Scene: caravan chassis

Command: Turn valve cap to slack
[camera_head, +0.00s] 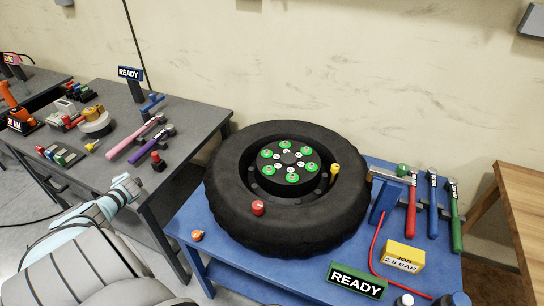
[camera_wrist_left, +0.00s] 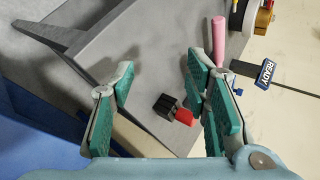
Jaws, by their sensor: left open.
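The black tyre (camera_head: 225,205) lies flat on the blue table, its hub (camera_head: 290,173) ringed with several green-marked nuts. A red knob-like part (camera_head: 258,207) sits on the tyre's near side, and a yellow part (camera_head: 335,169) stands at the hub's right edge. I cannot tell which is the valve cap. My left gripper (camera_wrist_left: 157,85) is open and empty in the left wrist view, over the grey table and away from the tyre. A black block with a red top (camera_wrist_left: 176,109) shows between its fingers, below them. My right gripper is not in view.
The grey table (camera_head: 193,120) holds pink and purple tools and the red-topped block. A gap separates the tables.

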